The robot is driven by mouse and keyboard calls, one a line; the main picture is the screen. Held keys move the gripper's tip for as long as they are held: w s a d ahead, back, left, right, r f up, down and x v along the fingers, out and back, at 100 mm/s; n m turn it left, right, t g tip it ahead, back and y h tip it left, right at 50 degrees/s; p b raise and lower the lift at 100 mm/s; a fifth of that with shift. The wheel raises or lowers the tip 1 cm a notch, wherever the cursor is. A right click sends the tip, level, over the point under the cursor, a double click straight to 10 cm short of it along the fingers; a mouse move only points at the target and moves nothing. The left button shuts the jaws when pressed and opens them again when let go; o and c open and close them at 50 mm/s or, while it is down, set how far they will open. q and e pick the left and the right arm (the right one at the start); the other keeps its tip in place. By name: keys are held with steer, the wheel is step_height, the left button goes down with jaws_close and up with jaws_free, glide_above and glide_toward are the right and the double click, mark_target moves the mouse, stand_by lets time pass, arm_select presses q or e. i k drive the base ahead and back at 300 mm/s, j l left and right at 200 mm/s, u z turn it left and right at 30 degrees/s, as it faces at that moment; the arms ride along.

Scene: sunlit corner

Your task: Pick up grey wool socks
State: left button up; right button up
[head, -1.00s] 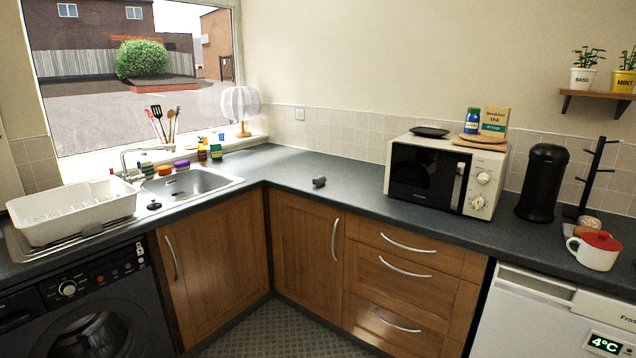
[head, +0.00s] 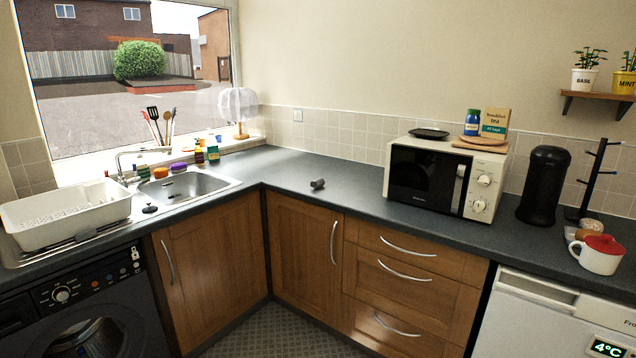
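A small dark grey bundle (head: 317,184) lies on the dark counter, between the sink corner and the microwave; it looks like the rolled grey wool socks, though it is small at this distance. Nothing stands close around it. Neither of my grippers is in the head view.
The dark counter (head: 345,197) is clear around the bundle. A cream microwave (head: 438,178) stands to its right, with a black canister (head: 543,185) beyond. The sink (head: 185,187) and white dish rack (head: 66,208) are to the left. Wooden cupboards (head: 300,250) front the counter.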

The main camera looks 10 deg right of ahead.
mark_target(317, 183)
steer(key=i+j+z, duration=0.1)
steer(key=i+z, duration=0.15)
steer(key=i, duration=2.4)
